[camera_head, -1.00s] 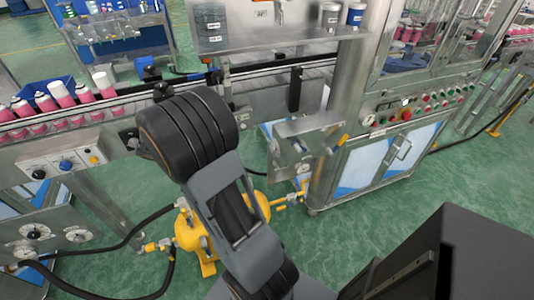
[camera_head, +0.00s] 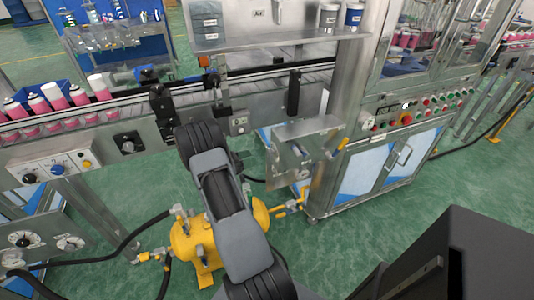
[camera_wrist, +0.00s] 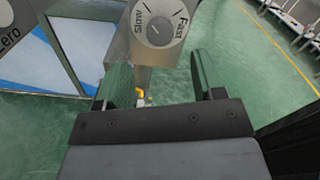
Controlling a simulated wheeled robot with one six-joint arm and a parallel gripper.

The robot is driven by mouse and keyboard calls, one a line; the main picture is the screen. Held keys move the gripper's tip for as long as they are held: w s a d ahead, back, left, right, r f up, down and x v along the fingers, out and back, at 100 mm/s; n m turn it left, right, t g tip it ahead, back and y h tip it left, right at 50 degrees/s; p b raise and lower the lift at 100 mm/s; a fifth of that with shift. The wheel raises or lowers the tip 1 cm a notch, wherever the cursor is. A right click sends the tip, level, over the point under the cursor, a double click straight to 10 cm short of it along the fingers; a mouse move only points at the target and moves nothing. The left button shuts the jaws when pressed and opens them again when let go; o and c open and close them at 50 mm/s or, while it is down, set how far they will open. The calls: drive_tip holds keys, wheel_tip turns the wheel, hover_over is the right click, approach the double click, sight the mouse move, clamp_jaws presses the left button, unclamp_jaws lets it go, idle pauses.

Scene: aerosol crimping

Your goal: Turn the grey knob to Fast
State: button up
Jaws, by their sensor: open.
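The grey knob (camera_wrist: 160,30) is at the top middle of the wrist view, on a dial face with the word Slow at its upper left and Fast at its right. The knob's exact pointer setting is hard to read. My gripper (camera_wrist: 161,82) is open, with one finger on each side of the picture's middle. The knob shows beyond the fingertips, and nothing is between the fingers. In the head view my arm hides the gripper, and I cannot tell for sure which dial is this knob.
In the head view a conveyor with pink cans (camera_head: 55,97) runs behind my arm. A yellow tank (camera_head: 190,243) with black hoses stands below, and a control cabinet (camera_head: 400,150) is at right.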

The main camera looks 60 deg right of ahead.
sight(268, 153)
drive_tip(key=x, duration=0.7)
drive_tip(key=shift+s+d, duration=0.25)
drive_tip(key=shift+s, duration=0.05)
drive_tip(key=c, duration=0.9)
